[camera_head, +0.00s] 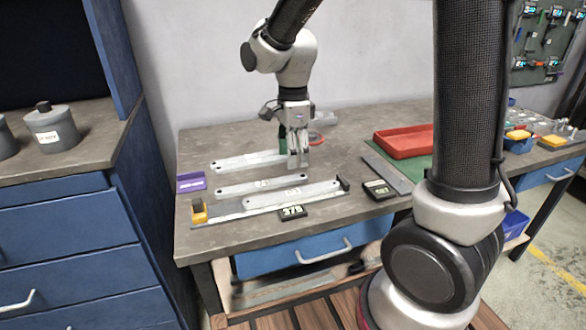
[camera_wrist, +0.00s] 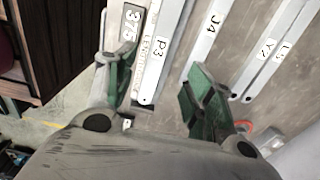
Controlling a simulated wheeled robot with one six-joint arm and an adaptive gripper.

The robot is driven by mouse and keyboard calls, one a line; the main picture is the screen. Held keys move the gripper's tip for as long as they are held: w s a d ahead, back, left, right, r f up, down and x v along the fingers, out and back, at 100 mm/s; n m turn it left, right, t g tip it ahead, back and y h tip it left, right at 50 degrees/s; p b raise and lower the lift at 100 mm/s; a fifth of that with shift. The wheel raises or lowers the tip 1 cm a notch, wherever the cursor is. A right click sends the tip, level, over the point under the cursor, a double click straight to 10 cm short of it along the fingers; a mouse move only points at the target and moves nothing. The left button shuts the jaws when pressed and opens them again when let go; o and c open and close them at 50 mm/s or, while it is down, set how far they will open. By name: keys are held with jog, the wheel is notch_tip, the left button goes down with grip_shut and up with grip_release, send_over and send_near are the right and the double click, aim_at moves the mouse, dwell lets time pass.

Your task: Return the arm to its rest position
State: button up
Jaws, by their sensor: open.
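My gripper (camera_head: 298,163) is open over the middle of the workbench (camera_head: 350,225), by the right end of the back galvanized bracket (camera_head: 235,162). A middle bracket (camera_head: 250,186) and a front bracket (camera_head: 292,196) lie flat nearer the bench's front edge. In the wrist view my gripper (camera_wrist: 163,88) has its green-padded fingers apart. A bracket labelled P3 (camera_wrist: 158,55) shows between them, and brackets labelled J4 (camera_wrist: 207,45) and others lie to the right. I see nothing held. My arm reaches up and over the bench from the right.
A measuring rail with a yellow block (camera_head: 199,213) and a small number display (camera_head: 293,211) lie along the front. A red tray (camera_head: 404,141), a flat grey bar (camera_head: 385,174) and a dark label block (camera_head: 378,189) lie to the right. A blue cabinet (camera_head: 70,230) stands left.

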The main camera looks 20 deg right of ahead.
jog(key=shift+r, duration=0.45)
